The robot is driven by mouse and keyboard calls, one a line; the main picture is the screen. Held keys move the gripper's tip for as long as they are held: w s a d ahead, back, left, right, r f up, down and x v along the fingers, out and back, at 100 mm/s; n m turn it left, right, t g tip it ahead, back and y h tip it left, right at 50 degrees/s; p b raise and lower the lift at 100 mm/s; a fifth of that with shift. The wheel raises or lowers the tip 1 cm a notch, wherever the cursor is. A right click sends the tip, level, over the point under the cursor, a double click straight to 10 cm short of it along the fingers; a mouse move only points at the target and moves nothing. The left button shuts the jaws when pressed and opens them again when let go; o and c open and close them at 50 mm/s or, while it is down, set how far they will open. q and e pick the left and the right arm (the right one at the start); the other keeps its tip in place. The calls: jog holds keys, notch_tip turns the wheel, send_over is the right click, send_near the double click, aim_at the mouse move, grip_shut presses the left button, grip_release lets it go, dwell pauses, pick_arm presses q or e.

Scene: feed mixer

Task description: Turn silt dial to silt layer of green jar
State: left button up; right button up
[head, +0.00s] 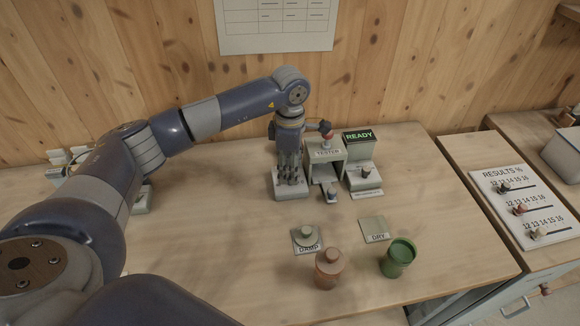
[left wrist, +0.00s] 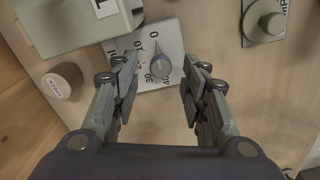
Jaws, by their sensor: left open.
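The green jar (head: 397,257) stands open at the front right of the table; its contents cannot be made out from here. A dial plate (head: 292,193) lies below my left gripper (head: 291,172), which points down at it. In the left wrist view, the plate (left wrist: 174,38) carries numbers such as 0, 30 and 40 around a grey-blue knob (left wrist: 160,66). My left gripper (left wrist: 159,78) is open, with one finger on each side of the knob and visible gaps. My right gripper is not in view.
A tester (head: 326,154) and a device with a READY display (head: 358,137) stand right of the dial. A brown jar (head: 328,268), a DAMP mat with a green lid (head: 306,235) and a DRY mat (head: 374,228) lie in front. A results board (head: 525,206) is at right.

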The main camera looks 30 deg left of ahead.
pick_arm(q)
jog(key=shift+f, duration=0.75)
jog(key=shift+c, duration=0.8)
grip_shut()
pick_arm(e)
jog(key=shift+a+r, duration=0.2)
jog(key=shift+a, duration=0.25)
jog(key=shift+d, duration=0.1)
